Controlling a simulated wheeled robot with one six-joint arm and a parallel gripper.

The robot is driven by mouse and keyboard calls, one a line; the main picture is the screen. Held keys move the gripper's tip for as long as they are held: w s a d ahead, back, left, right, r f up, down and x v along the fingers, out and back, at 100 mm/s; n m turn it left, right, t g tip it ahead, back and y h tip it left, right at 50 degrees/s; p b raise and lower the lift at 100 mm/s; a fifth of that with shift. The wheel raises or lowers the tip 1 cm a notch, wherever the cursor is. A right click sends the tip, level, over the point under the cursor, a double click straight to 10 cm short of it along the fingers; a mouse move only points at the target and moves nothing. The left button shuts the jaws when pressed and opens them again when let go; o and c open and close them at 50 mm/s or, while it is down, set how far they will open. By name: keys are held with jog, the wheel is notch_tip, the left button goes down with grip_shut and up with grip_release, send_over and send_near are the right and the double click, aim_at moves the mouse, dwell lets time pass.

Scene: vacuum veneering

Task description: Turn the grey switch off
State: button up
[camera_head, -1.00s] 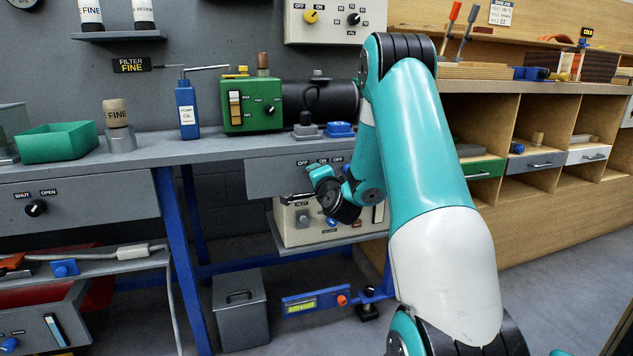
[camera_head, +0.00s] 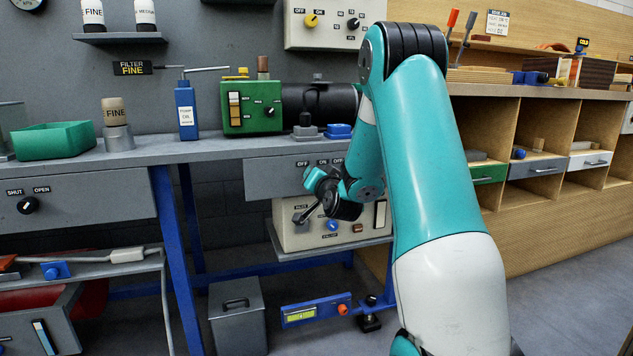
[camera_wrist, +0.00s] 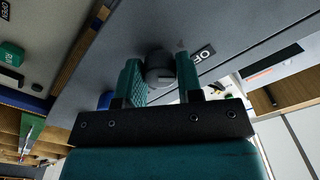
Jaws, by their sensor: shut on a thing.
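The grey switch (camera_wrist: 159,68) is a round dark grey knob on the grey panel (camera_wrist: 110,60) in the wrist view. In the head view my gripper (camera_head: 309,177) is at the grey panel under the bench (camera_head: 258,180), just below the OFF and ON labels. There the gripper and wrist hide the knob.
A cream box (camera_head: 290,238) with small knobs sits on a shelf right below my gripper. The bench (camera_head: 225,148) overhangs it, carrying a green machine (camera_head: 243,118) and a blue bottle (camera_head: 186,110). A grey bin (camera_head: 238,320) stands on the floor.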

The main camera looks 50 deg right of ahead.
jog(key=shift+a+f, duration=0.1)
jog(key=shift+f, duration=0.1)
jog(key=o, duration=0.8)
jog(key=shift+o, duration=0.6)
jog(key=shift+r, duration=0.1)
jog(key=b+v, duration=1.4)
jog(key=v, duration=0.3)
jog(key=shift+s, duration=0.25)
